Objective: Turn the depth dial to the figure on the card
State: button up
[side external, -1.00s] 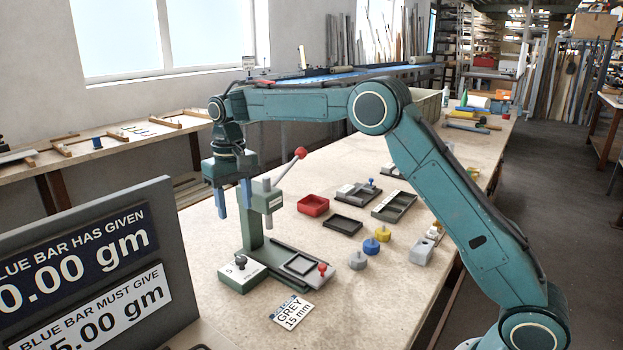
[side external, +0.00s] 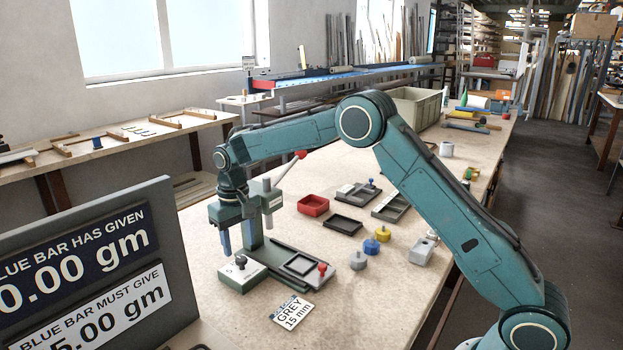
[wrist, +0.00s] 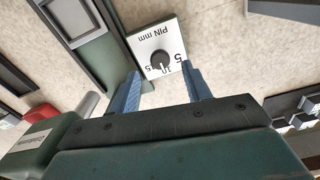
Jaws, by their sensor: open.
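The depth dial is a black knob (side external: 241,262) on a white-topped box (side external: 240,276) at the front of the green press. In the wrist view, the knob (wrist: 160,59) sits on a plate marked "PIN mm" with figures 5, 10 and 15. I cannot tell for sure which figure it points to. The card (side external: 291,310) lies flat on the bench in front and reads "GREY 15 mm". My gripper (side external: 237,243) is open and empty, above and behind the dial. In the wrist view its blue fingers lie either side of the knob, apart from it.
The press column and its lever with a red ball (side external: 300,155) stand close to my gripper. A red-knobbed slide (side external: 322,269) lies right of the dial. A red tray (side external: 313,205), dark trays and grey, blue and yellow knobbed pieces sit further right. A sign board (side external: 90,270) stands at left.

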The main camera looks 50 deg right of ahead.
aim_at(241, 258)
jog(key=shift+f, duration=2)
jog(key=c, duration=1)
jog(key=shift+m, duration=0.4)
jog(key=m, duration=1.1)
jog(key=shift+r+m, duration=0.1)
jog(key=shift+m, duration=0.2)
